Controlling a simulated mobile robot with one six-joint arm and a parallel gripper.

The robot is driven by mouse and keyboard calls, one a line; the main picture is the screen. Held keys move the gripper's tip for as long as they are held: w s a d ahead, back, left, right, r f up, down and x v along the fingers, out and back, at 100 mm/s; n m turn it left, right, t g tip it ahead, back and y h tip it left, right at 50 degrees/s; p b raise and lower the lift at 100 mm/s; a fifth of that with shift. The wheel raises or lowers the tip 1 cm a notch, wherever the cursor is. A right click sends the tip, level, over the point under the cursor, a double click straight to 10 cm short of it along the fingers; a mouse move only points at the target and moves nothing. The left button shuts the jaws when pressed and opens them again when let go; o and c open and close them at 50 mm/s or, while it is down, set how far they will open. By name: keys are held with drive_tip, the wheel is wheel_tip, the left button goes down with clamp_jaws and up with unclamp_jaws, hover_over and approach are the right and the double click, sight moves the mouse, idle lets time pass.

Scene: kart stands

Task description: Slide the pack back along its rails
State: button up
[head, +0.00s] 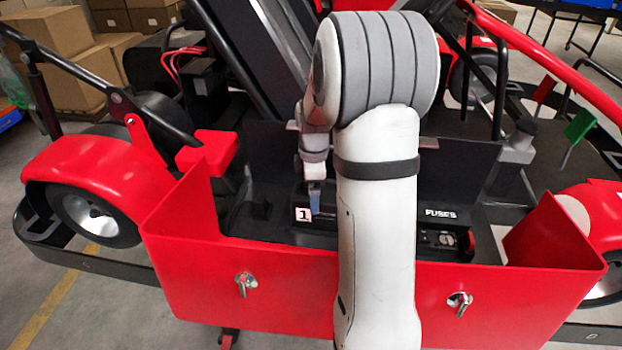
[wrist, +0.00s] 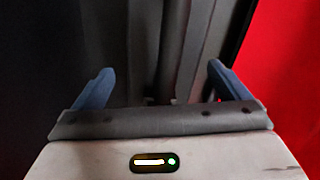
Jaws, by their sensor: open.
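In the head view a black box with a white "1" label (head: 303,214) sits low in the kart's red-walled bay; I take it to be the pack, though my arm hides much of it. The rails cannot be made out. My gripper (head: 315,198) points down just above the box, partly behind my arm. In the wrist view its two blue fingers (wrist: 162,82) are spread wide with nothing clearly held. A dark grey ridged surface (wrist: 180,50) lies beyond and between them; I cannot tell whether they touch it.
A red panel (head: 270,285) with two metal wing fasteners closes the near side of the bay. A black unit marked FUSES (head: 440,213), with a red knob, is to the right. Black frame bars and the seat (head: 250,50) stand behind. Red wall (wrist: 285,80) fills the wrist view's right side.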

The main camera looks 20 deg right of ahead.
drive_tip(key=shift+f, duration=0.1)
drive_tip(key=shift+c, duration=0.4)
clamp_jaws()
idle(0.7)
drive_tip(key=shift+d, duration=0.1)
drive_tip(key=shift+s+d, duration=0.65)
drive_tip(key=shift+d, duration=0.25)
drive_tip(key=shift+s+d, duration=0.6)
drive_tip(key=shift+d, duration=0.3)
drive_tip(key=shift+o, duration=0.4)
unclamp_jaws()
